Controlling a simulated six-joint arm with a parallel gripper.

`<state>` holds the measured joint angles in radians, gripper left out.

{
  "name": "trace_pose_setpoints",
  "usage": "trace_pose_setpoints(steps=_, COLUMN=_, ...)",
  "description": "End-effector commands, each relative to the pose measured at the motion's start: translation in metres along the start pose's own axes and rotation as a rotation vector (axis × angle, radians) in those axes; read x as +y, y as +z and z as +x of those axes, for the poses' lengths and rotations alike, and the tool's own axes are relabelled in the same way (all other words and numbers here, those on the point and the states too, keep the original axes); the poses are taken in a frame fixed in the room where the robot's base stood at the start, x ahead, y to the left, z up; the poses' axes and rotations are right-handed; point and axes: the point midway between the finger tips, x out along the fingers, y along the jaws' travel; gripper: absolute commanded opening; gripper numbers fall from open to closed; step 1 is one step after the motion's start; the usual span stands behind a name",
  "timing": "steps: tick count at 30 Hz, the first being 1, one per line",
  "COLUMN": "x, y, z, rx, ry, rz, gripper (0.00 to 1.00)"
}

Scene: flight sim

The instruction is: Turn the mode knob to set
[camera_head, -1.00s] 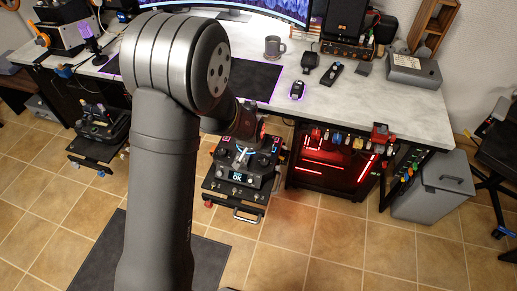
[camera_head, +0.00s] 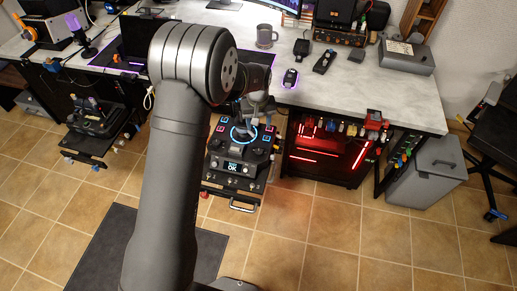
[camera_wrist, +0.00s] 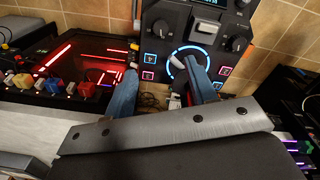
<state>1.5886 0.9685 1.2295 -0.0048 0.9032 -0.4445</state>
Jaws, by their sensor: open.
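A black control panel (camera_head: 215,150) sits below the desk's front edge, with a small lit screen (camera_head: 237,168) that reads OK and a blue-lit ring (camera_head: 243,133). In the wrist view the panel (camera_wrist: 208,33) shows a dark knob at left (camera_wrist: 160,28) and another at right (camera_wrist: 237,43). I cannot tell which is the mode knob; their labels are too small to read. My gripper (camera_wrist: 160,68) is open and empty, its two blue fingers spread. In the wrist view the right finger overlaps the lit ring (camera_wrist: 171,67); contact cannot be told.
The grey desk top (camera_head: 340,88) lies behind the panel, with a mug (camera_head: 266,36) and small devices on it. A red-lit case (camera_head: 325,155) stands right of the panel under the desk. A grey bin (camera_head: 425,172) is further right.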

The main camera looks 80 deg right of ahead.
Motion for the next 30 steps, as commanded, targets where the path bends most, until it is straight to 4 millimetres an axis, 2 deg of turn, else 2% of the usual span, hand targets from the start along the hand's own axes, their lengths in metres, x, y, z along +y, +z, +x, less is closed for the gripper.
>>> trace_pose_setpoints(steps=5, x=0.002, y=-0.005, z=0.0, rx=-0.035, ry=-0.022, rz=-0.055, gripper=0.52)
trace_pose_setpoints(steps=8, x=0.002, y=-0.004, z=0.009, rx=-0.038, ry=-0.024, rz=-0.057, gripper=0.52)
trace_pose_setpoints(steps=11, x=0.001, y=-0.003, z=0.026, rx=-0.038, ry=-0.024, rz=-0.056, gripper=0.52)
trace_pose_setpoints(steps=24, x=-0.001, y=0.001, z=0.122, rx=-0.037, ry=-0.023, rz=-0.054, gripper=0.52)
trace_pose_setpoints(steps=30, x=-0.002, y=0.001, z=0.154, rx=-0.036, ry=-0.023, rz=-0.054, gripper=0.52)
